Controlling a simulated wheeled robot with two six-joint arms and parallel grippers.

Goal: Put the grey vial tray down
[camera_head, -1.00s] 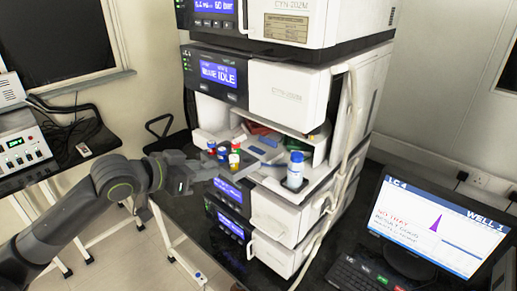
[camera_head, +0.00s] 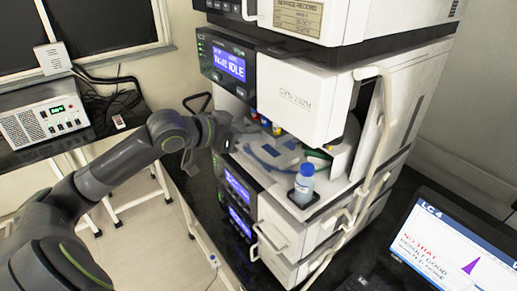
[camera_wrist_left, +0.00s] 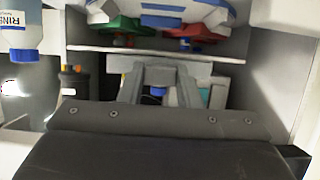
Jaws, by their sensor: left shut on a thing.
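My left gripper (camera_head: 229,135) reaches into the open bay of the white instrument stack, at the bay's left side. It is shut on the grey vial tray, which the gripper and the white front panel mostly hide in the head view. Small coloured vials (camera_head: 277,130) show just below the panel's edge. In the left wrist view my two fingers (camera_wrist_left: 158,78) point inward, with a grey edge of the tray (camera_wrist_left: 120,64) at their tips. I cannot tell whether the tray touches the bay floor. My right gripper is not in view.
A blue-capped bottle (camera_head: 303,184) stands at the bay's front right corner. The white front panel (camera_head: 300,100) hangs close above the arm. A grey-blue deck (camera_head: 272,152) lies right of the gripper. A monitor (camera_head: 450,240) stands at lower right.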

